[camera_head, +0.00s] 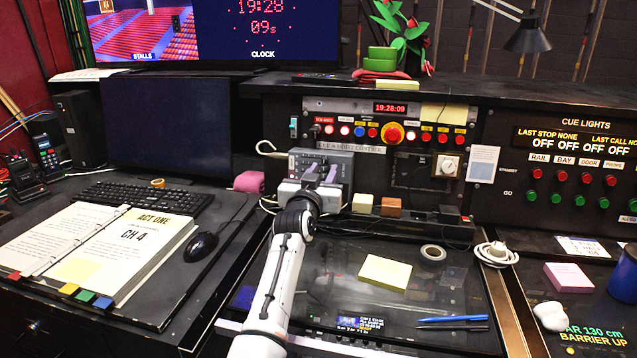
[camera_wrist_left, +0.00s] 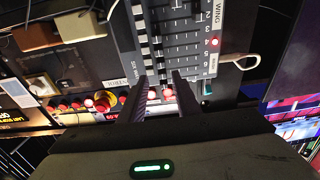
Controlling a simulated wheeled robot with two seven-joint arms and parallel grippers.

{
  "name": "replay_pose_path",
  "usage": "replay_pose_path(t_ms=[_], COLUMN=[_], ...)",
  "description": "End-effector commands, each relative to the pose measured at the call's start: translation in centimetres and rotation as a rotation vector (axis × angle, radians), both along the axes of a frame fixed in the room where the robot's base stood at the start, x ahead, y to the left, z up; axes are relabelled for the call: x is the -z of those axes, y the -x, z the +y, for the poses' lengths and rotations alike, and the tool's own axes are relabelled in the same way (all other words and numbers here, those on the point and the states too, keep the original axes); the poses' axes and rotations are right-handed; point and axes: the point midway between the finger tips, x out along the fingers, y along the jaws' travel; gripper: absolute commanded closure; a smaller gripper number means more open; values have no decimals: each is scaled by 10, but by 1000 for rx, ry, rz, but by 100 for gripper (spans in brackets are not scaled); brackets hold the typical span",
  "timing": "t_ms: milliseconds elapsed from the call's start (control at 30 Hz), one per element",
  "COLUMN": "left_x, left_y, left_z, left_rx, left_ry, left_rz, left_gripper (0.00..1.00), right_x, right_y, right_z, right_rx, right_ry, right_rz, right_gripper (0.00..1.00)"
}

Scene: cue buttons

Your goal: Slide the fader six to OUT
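The grey fader box (camera_head: 345,168) stands on the desk below the red-lit panel. In the left wrist view the fader box (camera_wrist_left: 182,37) shows dark slots, small pale caps, a numbered edge and the word WING. I cannot read which slot is number six or where OUT is. My left gripper (camera_head: 322,168) is over the box's face, its two fingers apart. In the left wrist view the left gripper (camera_wrist_left: 160,77) has its tips at the box's lower rows, with small red-lit spots showing between the fingers. Contact with a cap cannot be told. My right gripper is out of view.
The button panel (camera_head: 385,132) with a large red knob (camera_head: 392,133) rises behind the box. Beige and orange blocks (camera_head: 391,207) sit to its right. A mouse (camera_head: 201,246) lies left.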

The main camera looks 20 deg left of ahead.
Motion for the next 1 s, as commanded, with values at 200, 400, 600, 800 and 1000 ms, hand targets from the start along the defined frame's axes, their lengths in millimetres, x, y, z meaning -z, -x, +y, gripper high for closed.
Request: replay_pose_path(t_ms=[200,400,600,800,1000], left_x=[1,2,1,0,0], left_y=[31,63,85,93,93], left_z=[-5,-10,-13,-14,-14], left_rx=[1,2,3,3,3], left_ry=[1,2,2,2,2], left_rz=[0,2,1,1,2], left_gripper=[70,70,70,70,70], right_x=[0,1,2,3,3], right_y=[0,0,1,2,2], right_z=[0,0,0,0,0], right_rx=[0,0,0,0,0], right_ry=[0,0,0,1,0], right_rz=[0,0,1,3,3], right_gripper=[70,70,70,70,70])
